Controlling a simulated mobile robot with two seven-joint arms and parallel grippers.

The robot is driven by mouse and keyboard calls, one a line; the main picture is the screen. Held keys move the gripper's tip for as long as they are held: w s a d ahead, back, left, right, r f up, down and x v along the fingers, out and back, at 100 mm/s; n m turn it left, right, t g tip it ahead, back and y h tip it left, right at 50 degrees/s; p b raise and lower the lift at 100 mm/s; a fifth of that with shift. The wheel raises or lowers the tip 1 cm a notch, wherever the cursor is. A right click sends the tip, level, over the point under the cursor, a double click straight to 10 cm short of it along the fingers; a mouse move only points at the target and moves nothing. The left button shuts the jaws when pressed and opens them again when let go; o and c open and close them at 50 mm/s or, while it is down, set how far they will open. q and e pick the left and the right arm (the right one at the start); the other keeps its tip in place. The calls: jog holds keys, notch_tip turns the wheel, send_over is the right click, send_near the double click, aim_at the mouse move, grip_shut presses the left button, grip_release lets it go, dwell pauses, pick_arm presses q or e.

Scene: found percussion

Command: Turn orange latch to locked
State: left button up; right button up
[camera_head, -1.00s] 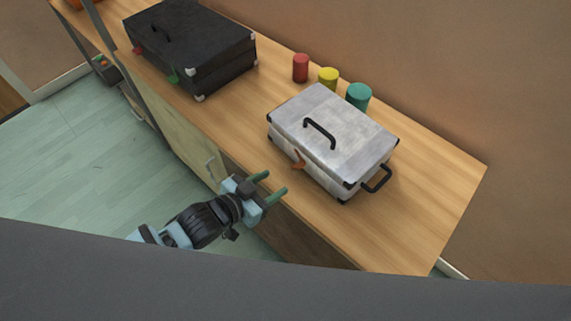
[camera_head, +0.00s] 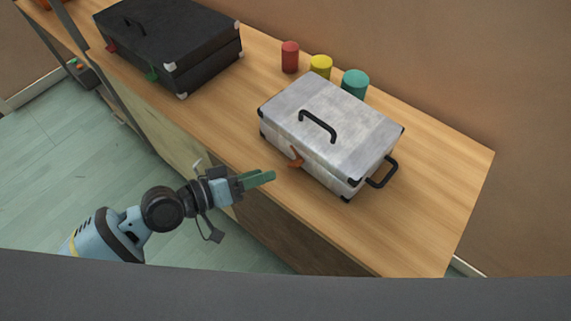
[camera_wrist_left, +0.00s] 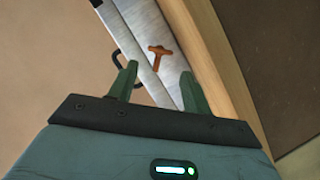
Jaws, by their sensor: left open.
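The orange latch (camera_head: 296,157) is on the front face of the silver case (camera_head: 330,120), towards its left end. In the left wrist view the latch (camera_wrist_left: 159,57) is a small T shape, seen on the case's side (camera_wrist_left: 150,30) beyond the fingers. My left gripper (camera_head: 268,177) is in front of the case, near the bench's front edge, a short way from the latch and apart from it. Its green fingers point towards the case. In the left wrist view the gripper (camera_wrist_left: 158,82) is open and empty between its fingers. My right gripper is not visible.
A black case (camera_head: 170,45) with red and green latches stands at the left on the wooden bench (camera_head: 420,220). Red (camera_head: 290,57), yellow (camera_head: 320,67) and teal (camera_head: 355,84) cylinders stand behind the silver case. The bench's right end is clear.

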aim_at(292, 166)
pick_arm(q)
jog(key=x, duration=0.6)
jog(key=shift+w+d+p, duration=0.2)
jog(key=shift+d+p, duration=0.05)
jog(key=shift+p, duration=0.05)
jog(key=shift+w+d+f, duration=0.25)
jog(key=shift+d, duration=0.15)
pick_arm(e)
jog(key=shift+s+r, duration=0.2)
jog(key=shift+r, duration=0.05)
